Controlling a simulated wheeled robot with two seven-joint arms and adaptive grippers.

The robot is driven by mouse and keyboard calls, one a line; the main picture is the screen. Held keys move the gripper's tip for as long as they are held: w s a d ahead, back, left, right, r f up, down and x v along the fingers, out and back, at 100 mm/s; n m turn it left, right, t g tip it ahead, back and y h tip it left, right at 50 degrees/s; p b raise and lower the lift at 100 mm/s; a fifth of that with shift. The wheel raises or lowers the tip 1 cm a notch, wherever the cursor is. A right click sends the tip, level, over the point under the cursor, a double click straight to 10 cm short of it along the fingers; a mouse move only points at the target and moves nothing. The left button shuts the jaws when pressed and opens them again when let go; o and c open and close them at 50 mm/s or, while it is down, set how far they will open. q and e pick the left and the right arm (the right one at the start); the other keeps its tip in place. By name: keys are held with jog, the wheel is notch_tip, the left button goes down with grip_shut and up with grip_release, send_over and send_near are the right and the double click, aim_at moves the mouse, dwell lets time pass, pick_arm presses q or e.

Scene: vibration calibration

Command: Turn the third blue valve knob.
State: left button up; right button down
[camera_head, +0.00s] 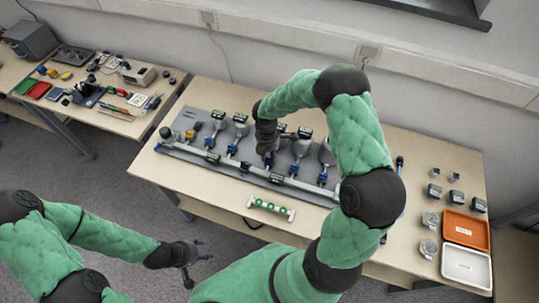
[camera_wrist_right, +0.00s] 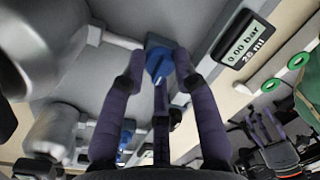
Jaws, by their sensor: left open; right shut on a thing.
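A row of blue valve knobs runs along a grey pipe rig (camera_head: 178,124) on the table. My right gripper (camera_head: 267,150) reaches down to the third blue knob (camera_head: 268,159) from the left. In the right wrist view the blue knob (camera_wrist_right: 158,63) sits between the fingertips of the right gripper (camera_wrist_right: 159,72), which is shut on it. Part of the knob is hidden by the fingers. Another blue knob (camera_wrist_right: 126,131) shows further down in that view. My left gripper (camera_head: 190,260) is open and empty, low over the floor in front of the table.
Digital gauges, one (camera_wrist_right: 242,47) reading 0.00 bar, stand close beside the gripped knob. A green-and-white strip (camera_head: 270,208) lies in front of the rig. An orange tray (camera_head: 466,230), a white tray (camera_head: 466,267) and small jars stand at the right. A cluttered side table stands left.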

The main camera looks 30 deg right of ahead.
jog(key=shift+d+m, duration=0.15)
jog(key=shift+m, duration=0.15)
jog(key=m, duration=0.3)
jog(key=shift+d+p, duration=0.1)
jog(key=shift+p, duration=0.2)
jog(key=m, duration=0.5)
jog(key=shift+y, duration=0.4)
jog(key=m, duration=0.4)
jog(key=shift+s+d+m+t, duration=0.1)
jog(key=shift+s+m+t, duration=0.05)
jog(key=shift+m+t, duration=0.15)
jog(key=m+b, duration=0.1)
jog(key=m, duration=0.3)
jog(key=shift+s+m+y, duration=0.15)
jog(key=shift+m+y, duration=0.15)
jog(key=c, duration=1)
grip_release()
jog(key=shift+s, duration=0.15)
jog(key=shift+o, duration=0.2)
